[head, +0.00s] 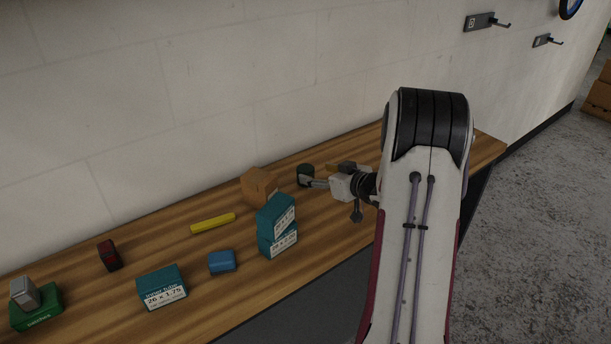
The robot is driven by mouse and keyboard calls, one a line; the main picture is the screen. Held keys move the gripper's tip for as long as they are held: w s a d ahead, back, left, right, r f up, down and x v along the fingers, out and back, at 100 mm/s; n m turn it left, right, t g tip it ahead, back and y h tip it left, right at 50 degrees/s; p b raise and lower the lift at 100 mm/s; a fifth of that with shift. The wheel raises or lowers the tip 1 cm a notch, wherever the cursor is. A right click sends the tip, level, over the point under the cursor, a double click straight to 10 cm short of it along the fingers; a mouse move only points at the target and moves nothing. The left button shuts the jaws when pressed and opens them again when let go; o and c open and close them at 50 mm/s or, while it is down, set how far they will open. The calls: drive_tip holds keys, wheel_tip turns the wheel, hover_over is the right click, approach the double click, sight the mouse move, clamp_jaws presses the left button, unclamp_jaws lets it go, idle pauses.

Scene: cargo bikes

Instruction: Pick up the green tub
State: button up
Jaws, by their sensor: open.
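A small dark, round tub (305,170), with a faintly greenish tone, stands on the wooden bench near the wall. My gripper (335,200) is just to its right, open and with nothing visible between its fingers. One finger reaches left, overlapping the tub's lower right side in the picture; I cannot tell whether it touches. The other finger points down toward the bench. Part of the tub's lower side is hidden by the finger.
A cardboard box (258,186) is left of the tub. Two stacked teal boxes (277,240) stand in front. Further left are a yellow bar (213,223), blue box (222,262), teal box (162,282), red-black item (109,255) and green box (38,312) with a grey item (25,292) on top.

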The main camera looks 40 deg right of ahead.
sight(311, 173)
drive_tip(key=shift+x, duration=0.75)
drive_tip(key=shift+x, duration=2.6)
drive_tip(key=shift+a+f, duration=0.15)
drive_tip(key=c, duration=1.3)
